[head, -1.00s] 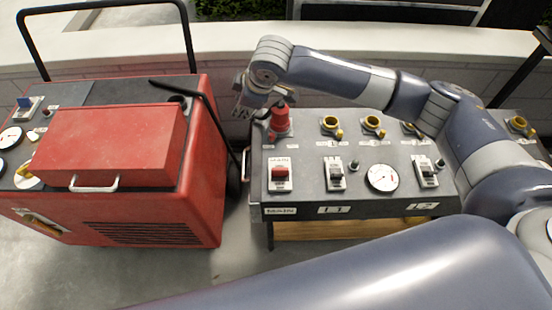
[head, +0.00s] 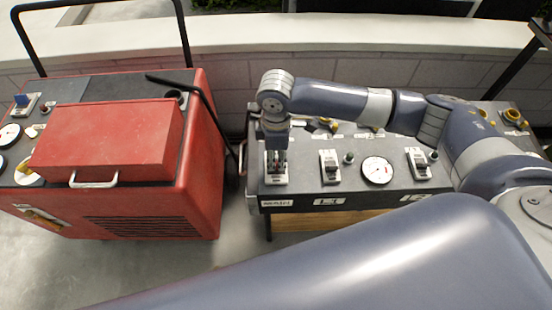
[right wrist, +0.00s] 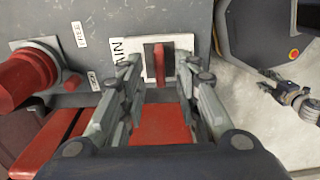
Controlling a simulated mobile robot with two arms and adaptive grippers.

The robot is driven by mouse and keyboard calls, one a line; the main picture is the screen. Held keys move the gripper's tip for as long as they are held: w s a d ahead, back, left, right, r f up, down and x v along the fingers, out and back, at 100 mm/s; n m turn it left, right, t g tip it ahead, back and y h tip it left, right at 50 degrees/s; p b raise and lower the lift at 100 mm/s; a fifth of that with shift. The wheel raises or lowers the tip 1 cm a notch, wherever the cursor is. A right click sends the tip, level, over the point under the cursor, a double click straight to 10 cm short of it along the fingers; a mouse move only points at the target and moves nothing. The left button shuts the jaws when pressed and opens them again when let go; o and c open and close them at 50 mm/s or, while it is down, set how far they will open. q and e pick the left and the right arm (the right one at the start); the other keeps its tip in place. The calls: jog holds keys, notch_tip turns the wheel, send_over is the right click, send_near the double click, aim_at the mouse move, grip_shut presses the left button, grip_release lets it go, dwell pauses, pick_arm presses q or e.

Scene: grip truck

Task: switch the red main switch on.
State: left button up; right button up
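The red main switch (right wrist: 160,62) sits on a pale plate marked MAIN (right wrist: 124,62) on the dark control panel (head: 308,183). My right gripper (head: 276,163) points down over this switch in the head view and hides most of it. In the right wrist view the right gripper (right wrist: 158,72) is open, with one finger on each side of the red lever and gaps between. My left gripper (right wrist: 288,92) seems to show small at the right of the right wrist view; its fingers are too small to read.
A red connector (right wrist: 25,75) stands beside the switch plate. Other switches (head: 331,166), a round gauge (head: 377,170) and yellow-ringed sockets (head: 512,116) are on the panel. A red machine (head: 150,208) with a black handle stands to the left, across a narrow floor gap.

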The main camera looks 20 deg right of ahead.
jog(key=shift+f, duration=1.05)
grip_shut()
